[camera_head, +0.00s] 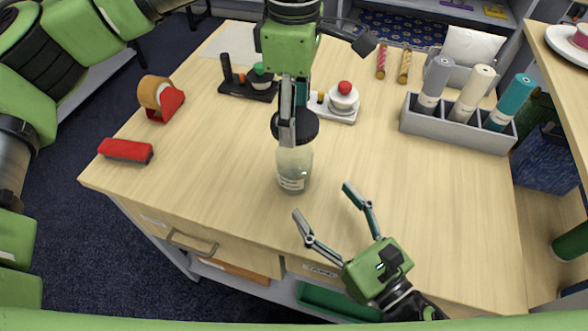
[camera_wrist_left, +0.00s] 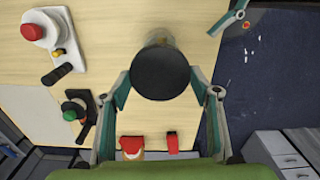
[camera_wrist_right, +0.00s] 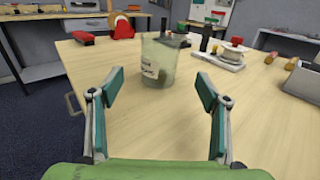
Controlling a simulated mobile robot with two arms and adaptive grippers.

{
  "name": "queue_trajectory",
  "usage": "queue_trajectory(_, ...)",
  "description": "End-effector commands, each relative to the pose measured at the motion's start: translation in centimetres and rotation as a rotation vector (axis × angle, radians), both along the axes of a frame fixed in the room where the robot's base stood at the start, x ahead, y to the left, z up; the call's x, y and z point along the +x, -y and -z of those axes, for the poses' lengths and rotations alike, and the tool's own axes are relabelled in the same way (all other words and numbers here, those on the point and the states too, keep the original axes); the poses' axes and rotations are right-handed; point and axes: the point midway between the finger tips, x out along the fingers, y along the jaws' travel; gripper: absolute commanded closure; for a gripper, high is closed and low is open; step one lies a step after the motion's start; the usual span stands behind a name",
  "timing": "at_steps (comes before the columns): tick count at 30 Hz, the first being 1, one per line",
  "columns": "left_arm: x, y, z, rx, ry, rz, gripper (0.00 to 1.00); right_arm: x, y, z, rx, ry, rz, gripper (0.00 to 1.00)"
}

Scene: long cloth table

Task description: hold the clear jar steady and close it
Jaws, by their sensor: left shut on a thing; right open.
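The clear jar (camera_head: 293,168) stands upright near the table's front edge, with a pale label. It also shows between my right fingers in the right wrist view (camera_wrist_right: 157,66). My left gripper (camera_head: 288,122) comes down from above and is shut on the round black lid (camera_head: 306,126). The lid fills the space between its fingertips in the left wrist view (camera_wrist_left: 160,74). The lid is at or just above the jar's mouth; I cannot tell whether they touch. My right gripper (camera_head: 322,201) is open and empty, in front of the jar, its fingers pointing towards it.
Behind the jar are a black stand (camera_head: 248,90) and a white-based item with a red knob (camera_head: 343,99). A grey rack (camera_head: 455,130) with several tubes stands right. Table right of the jar is clear.

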Motion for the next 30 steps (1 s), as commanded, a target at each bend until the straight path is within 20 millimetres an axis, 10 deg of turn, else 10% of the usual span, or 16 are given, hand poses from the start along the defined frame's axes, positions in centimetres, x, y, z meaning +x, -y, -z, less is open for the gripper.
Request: queue_trajectory(30,0.0,0.0,0.0,0.000,0.000,0.000,0.53,9.8,-6.1,0.0,0.001,-0.001,-0.001,0.30)
